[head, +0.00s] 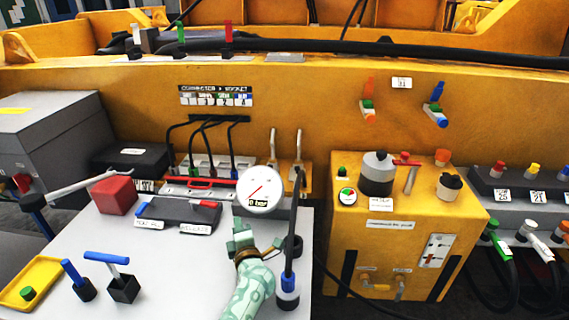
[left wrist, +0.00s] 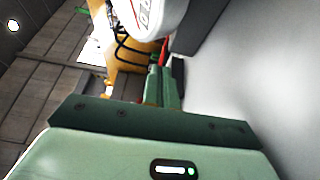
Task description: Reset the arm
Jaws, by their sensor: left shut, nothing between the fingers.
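My left gripper (head: 243,238) is pale green and stands over the grey bench top (head: 200,265), just below and left of the round white gauge (head: 260,190). Its fingers are together with nothing between them. In the left wrist view the closed green fingers (left wrist: 161,85) point toward the gauge, whose white edge (left wrist: 155,15) fills the top. My patterned forearm comes in from the bottom edge in the head view. My right gripper is in neither view.
A red block (head: 114,195), a blue T-handle (head: 107,257) and a yellow tray (head: 30,283) sit at left. A yellow cabinet (head: 400,240) stands at right.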

